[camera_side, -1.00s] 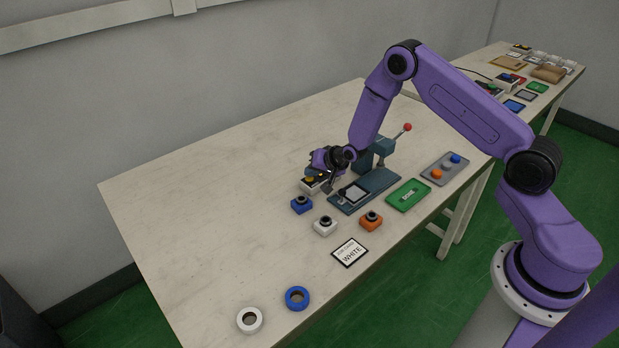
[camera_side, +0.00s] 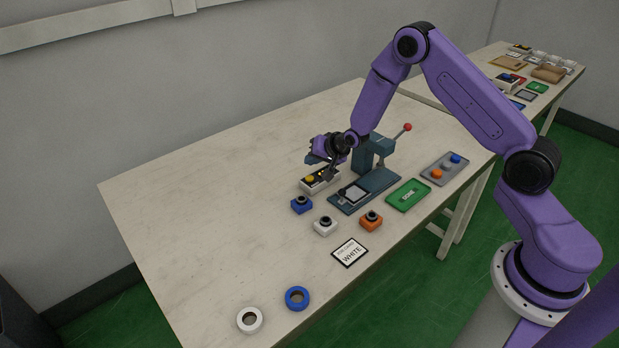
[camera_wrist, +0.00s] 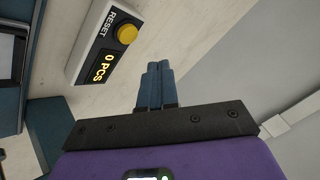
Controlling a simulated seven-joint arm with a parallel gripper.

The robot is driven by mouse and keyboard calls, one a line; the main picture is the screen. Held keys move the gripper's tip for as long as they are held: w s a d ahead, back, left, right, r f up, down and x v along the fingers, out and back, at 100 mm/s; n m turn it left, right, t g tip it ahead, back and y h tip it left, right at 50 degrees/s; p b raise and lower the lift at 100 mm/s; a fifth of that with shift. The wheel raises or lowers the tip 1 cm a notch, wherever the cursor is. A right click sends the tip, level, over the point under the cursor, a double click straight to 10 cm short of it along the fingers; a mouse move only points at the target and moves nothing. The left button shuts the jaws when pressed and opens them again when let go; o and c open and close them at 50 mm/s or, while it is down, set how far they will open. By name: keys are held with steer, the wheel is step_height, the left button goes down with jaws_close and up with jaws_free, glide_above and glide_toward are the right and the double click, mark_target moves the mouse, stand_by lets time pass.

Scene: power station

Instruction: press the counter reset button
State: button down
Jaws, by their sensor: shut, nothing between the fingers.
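The button also shows in the side view (camera_side: 310,178). My gripper (camera_wrist: 159,66) has its two blue fingers shut together and empty. In the wrist view the fingertips appear to the right of and below the button, apart from it.
The press (camera_side: 367,187) with its red-knobbed lever stands just right of the counter. Blue (camera_side: 301,204), white (camera_side: 325,226) and orange (camera_side: 371,221) blocks with black tops sit in front. A green DONE plate (camera_side: 408,195) lies to the right. The table's left side is clear.

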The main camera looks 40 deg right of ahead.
steer(key=shift+r, duration=1)
steer(key=s+a+r+n+g+y, duration=0.1)
steer(key=s+a+r+n+g, duration=0.1)
steer(key=s+a+r+n, duration=0.45)
steer(key=s+a+r+n+g+y, duration=0.1)
steer(key=s+a+r+n+g, duration=0.25)
steer(key=s+a, duration=0.6)
steer(key=s+d+r+n+g+h, duration=0.1)
steer(key=s+d+r+n, duration=0.1)
steer(key=s, duration=0.7)
steer(key=s+d+r+n+g, duration=0.1)
steer(key=s+d+r+n, duration=0.2)
steer(key=s, duration=0.7)
steer(key=s+d+r+n+g+h, duration=0.1)
steer(key=s+d+r+n, duration=0.1)
steer(key=s+n, duration=0.3)
steer(key=s+d, duration=0.1)
steer(key=s, duration=0.3)
steer(key=shift+s+r+h, duration=0.3)
steer(key=shift+s, duration=0.1)
